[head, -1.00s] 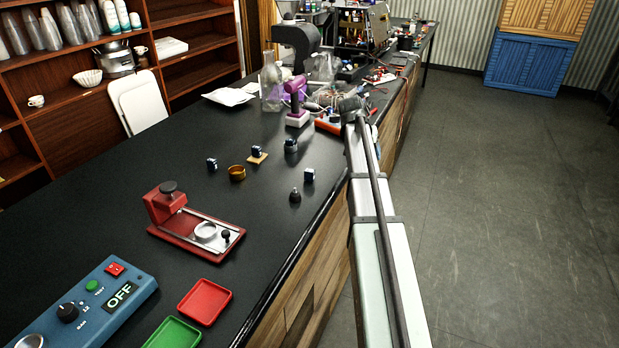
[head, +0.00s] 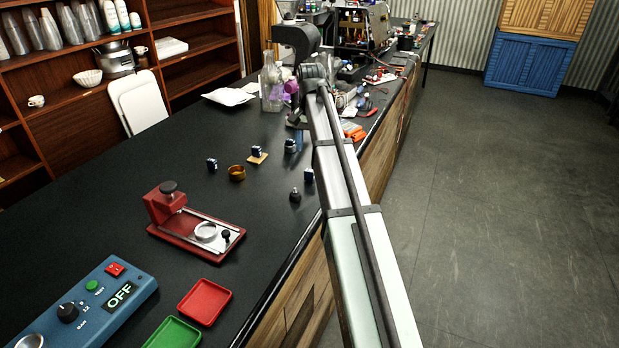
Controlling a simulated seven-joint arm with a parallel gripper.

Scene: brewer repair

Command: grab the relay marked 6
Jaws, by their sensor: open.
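Several small dark-blue blocks with pale faces, which look like relays, stand on the black counter (head: 120,200). One relay (head: 212,165) stands at the left. One (head: 257,152) is on a small tan pad. One (head: 290,146) is on a round grey base. One (head: 309,176) is near the counter's front edge, beside my arm. Their markings are too small to read, so I cannot tell which is 6. My gripper (head: 298,143) points down at the end of my arm, close to the relay on the grey base. It is open; its fingertips are small and partly unclear.
A brass ring (head: 237,173) and a dark knob-like part (head: 295,195) stand among the relays. A red press (head: 195,225), a blue control box reading OFF (head: 90,305), a red tray (head: 204,302) and a green tray (head: 174,334) are nearer. Glass bottles (head: 271,80) and clutter stand behind.

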